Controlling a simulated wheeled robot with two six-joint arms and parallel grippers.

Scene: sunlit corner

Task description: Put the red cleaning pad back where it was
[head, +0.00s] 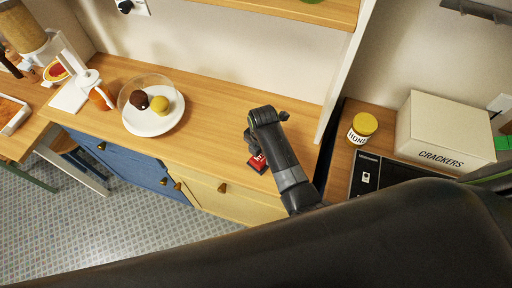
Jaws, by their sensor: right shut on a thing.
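The red cleaning pad (258,163) shows as a small red piece under my right gripper, near the front edge of the wooden counter (222,110). My right gripper (256,150) is shut on the pad, and the gripper and wrist hide most of it. I cannot tell whether the pad touches the counter. My left gripper is not in view.
A white plate (140,127) with a brown and a yellow round item under a clear dome stands left on the counter. A honey jar (360,130) and a crackers box (444,135) stand right, beyond an upright panel. The counter behind my gripper is clear.

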